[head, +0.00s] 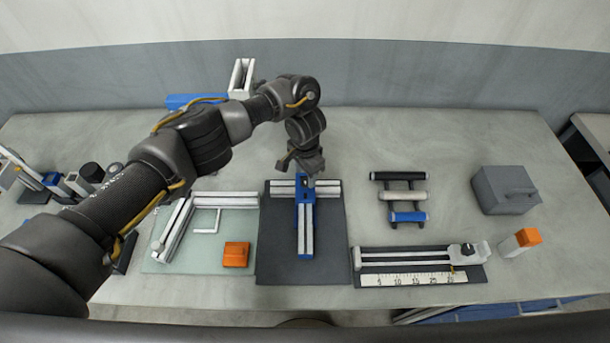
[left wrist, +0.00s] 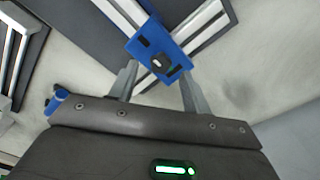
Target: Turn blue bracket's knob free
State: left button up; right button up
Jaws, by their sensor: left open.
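The blue bracket (head: 306,192) joins two pale metal profiles in a T shape on a dark mat (head: 277,247). In the left wrist view the bracket (left wrist: 146,46) is a blue plate with a small black knob (left wrist: 160,63) near its closest end. My left gripper (head: 303,172) hangs over the bracket's far end, pointing down. In the left wrist view its fingers (left wrist: 157,78) are open, one on each side of the bracket's near end, with nothing held. Whether the fingers touch anything is unclear. My right gripper does not show.
Left of the mat is a glass plate with an L-shaped frame (head: 226,200) and an orange block (head: 236,254). To the right are a rack of short bars (head: 403,196), a ruler fixture (head: 415,279), a grey box (head: 505,190) and an orange-topped block (head: 519,243).

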aim_at(305, 181)
pick_arm(q)
notch_tip(305, 181, up, 4)
jog(key=shift+w+r+p, duration=0.1)
jog(key=shift+p, duration=0.65)
jog(key=shift+r+b, duration=0.3)
jog(key=shift+r, duration=1.85)
jog(key=shift+a, duration=0.1)
